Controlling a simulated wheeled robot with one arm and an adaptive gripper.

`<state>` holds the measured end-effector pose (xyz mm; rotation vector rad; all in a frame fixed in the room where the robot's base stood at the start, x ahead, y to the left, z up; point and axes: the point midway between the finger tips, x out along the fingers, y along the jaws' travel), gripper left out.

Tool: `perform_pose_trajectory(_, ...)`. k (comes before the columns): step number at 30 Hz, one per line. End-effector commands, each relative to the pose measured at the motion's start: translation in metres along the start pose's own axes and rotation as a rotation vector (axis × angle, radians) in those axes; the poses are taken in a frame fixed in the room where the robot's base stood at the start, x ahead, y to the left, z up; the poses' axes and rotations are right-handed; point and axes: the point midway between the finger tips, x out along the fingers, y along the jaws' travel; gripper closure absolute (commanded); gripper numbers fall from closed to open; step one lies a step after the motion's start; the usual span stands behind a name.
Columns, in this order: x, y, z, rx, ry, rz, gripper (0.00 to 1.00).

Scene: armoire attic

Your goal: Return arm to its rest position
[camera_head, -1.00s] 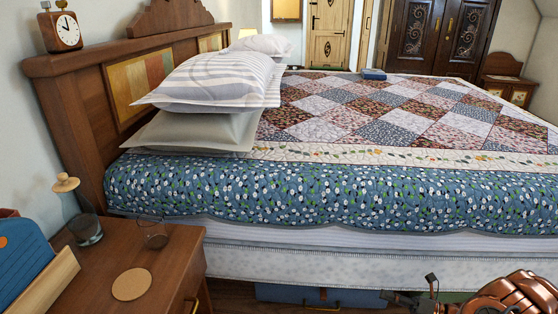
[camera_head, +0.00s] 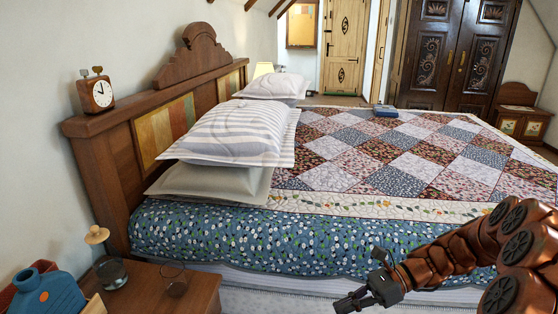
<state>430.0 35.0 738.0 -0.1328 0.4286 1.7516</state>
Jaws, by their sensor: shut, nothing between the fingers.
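My gripper (camera_head: 366,298) shows at the lower right in the head view, at the end of my brown jointed arm. It points to the left and looks shut, with nothing held in it. In the picture it lies over the near side of the bed (camera_head: 250,240), in front of the blue floral quilt edge. How far it stands from the bed is hard to tell.
A wooden nightstand (camera_head: 200,295) at lower left bears a glass (camera_head: 174,281), a lidded jar (camera_head: 110,272) and a blue bag-like object (camera_head: 48,294). A clock (camera_head: 97,93) stands on the headboard (camera_head: 110,160). A blue book (camera_head: 386,111) lies on the bed.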

Motion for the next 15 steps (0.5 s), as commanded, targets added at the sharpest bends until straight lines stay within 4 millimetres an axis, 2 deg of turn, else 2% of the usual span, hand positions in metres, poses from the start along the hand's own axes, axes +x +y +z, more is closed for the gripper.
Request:
perform_pose_trajectory(1, 0.002, 0.011, 0.020, -0.045, 0.037, 0.021, 1.00)
perform_pose_trajectory(3, 0.007, 0.025, 0.035, -0.107, 0.088, 0.052, 1.00)
perform_pose_trajectory(15, 0.021, 0.106, 0.102, -0.456, 0.364, 0.236, 1.00)
